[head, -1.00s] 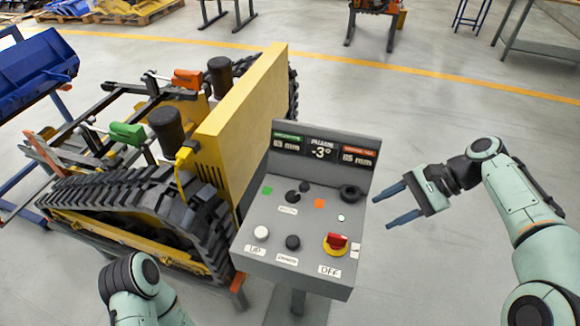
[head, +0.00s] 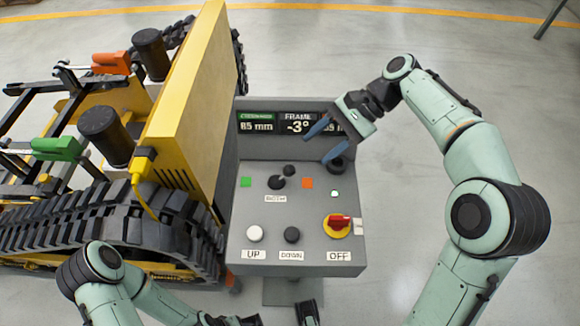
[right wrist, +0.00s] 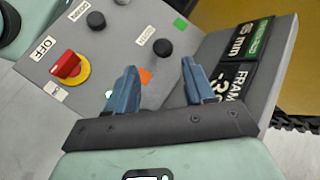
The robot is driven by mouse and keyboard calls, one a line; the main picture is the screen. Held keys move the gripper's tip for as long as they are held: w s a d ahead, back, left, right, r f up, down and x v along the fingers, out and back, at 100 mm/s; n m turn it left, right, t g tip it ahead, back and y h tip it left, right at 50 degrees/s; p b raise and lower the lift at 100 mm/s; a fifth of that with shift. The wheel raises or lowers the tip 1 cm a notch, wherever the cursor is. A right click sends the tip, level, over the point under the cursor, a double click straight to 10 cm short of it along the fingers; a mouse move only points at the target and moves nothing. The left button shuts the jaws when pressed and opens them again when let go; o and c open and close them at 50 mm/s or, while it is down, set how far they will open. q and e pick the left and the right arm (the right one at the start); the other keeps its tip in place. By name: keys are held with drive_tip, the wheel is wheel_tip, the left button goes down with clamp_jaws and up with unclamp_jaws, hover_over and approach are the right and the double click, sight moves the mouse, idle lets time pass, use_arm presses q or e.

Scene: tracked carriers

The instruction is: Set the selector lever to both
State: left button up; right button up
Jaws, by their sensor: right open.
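The grey control panel (head: 300,215) stands right of the yellow tracked carrier. Its black selector lever (head: 277,182) sits between a green square (head: 246,182) and an orange square (head: 307,183); its ball end tilts up and right. A label (head: 275,198) below it is too small to read surely. My right gripper (head: 327,140) is open and empty over the upper right of the panel, in front of the display, apart from the lever. In the right wrist view the lever (right wrist: 163,47) shows beyond the open fingers (right wrist: 160,77).
The panel also bears a white UP button (head: 255,233), a black DOWN button (head: 291,235), a red OFF switch (head: 339,222) on yellow, and a black round part (head: 337,164) at right. The carrier (head: 185,110) stands close on the left. Open floor lies right.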

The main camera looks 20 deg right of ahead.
sight(292, 168)
drive_tip(key=b+x, duration=0.1)
drive_tip(key=x, duration=0.8)
drive_tip(key=shift+a+f+b, duration=0.2)
drive_tip(key=shift+b, duration=0.1)
clamp_jaws()
